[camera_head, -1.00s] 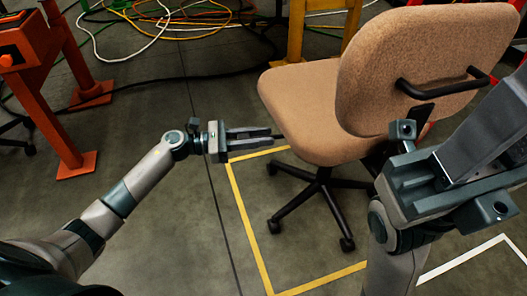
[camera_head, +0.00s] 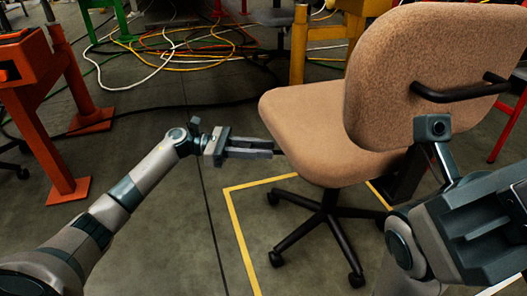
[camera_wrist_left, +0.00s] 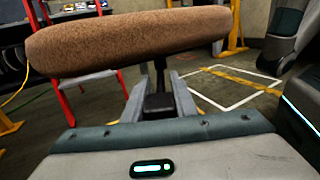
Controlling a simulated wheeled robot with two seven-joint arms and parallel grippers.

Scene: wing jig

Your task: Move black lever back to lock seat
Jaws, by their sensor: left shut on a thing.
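The tan office chair (camera_head: 310,125) stands on a black wheeled base, its backrest to the right. My left gripper (camera_head: 272,149) reaches the left edge of the seat from the left, just under it. In the left wrist view, the black lever (camera_wrist_left: 158,103) lies between the two fingers of this gripper, below the seat (camera_wrist_left: 130,42). The fingers are shut on it. In the head view the lever is hidden by the fingers and the seat edge. My right gripper (camera_head: 485,230) is at the lower right, in front of the backrest, cut by the frame; its fingers do not show clearly.
Yellow tape (camera_head: 240,235) marks the floor around the chair base. An orange stand (camera_head: 65,120) is at the left, a yellow post (camera_head: 299,45) behind the chair. Loose cables (camera_head: 190,45) lie at the back.

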